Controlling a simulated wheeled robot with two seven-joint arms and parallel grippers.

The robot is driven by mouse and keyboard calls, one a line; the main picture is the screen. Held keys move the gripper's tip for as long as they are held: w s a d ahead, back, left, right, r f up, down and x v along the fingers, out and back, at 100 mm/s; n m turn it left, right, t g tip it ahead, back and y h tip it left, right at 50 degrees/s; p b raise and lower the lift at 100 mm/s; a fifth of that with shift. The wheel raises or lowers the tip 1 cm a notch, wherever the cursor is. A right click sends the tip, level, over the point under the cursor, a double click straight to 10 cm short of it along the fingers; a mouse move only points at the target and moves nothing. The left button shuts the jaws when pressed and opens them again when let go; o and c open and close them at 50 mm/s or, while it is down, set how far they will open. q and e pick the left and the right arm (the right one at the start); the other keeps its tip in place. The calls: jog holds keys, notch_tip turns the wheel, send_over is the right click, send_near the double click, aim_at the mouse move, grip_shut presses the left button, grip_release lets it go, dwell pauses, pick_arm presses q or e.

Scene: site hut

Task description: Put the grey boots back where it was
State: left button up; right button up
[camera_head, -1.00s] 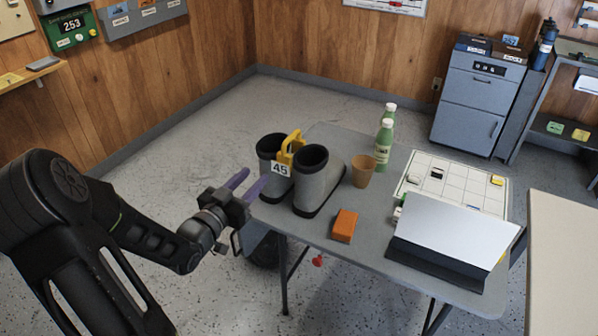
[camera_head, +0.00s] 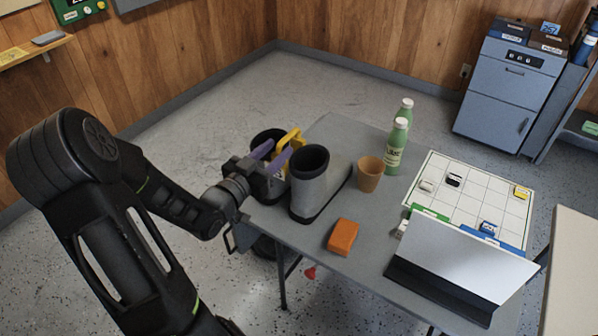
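The grey boots (camera_head: 309,192) stand upright on the left part of the grey folding table (camera_head: 297,240). The nearer boot shows well; the farther one is mostly hidden behind my gripper, with its dark opening showing. A yellow clip (camera_head: 288,139) joins them at the top; its tag is hidden now. My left gripper (camera_head: 274,157) is at the boots' left side, its two purple fingers apart and pointing toward the yellow clip. I cannot tell whether the fingers touch the clip or a boot. My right gripper is not in view.
On the table are an orange block (camera_head: 342,237), a tan cup (camera_head: 369,174), two green bottles (camera_head: 396,148), a white grid board (camera_head: 470,195) and a propped white panel (camera_head: 463,258). A grey cabinet (camera_head: 508,95) stands behind. Floor at the back left is clear.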

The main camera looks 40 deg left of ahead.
aim_at(295, 133)
pick_arm(q)
jog(key=shift+w, duration=1.4)
jog(key=shift+w, duration=0.1)
jog(key=w+p, duration=0.1)
jog(key=w, duration=0.4)
jog(key=shift+c, duration=0.5)
grip_shut()
dwell(0.4)
jog(key=shift+r, duration=0.15)
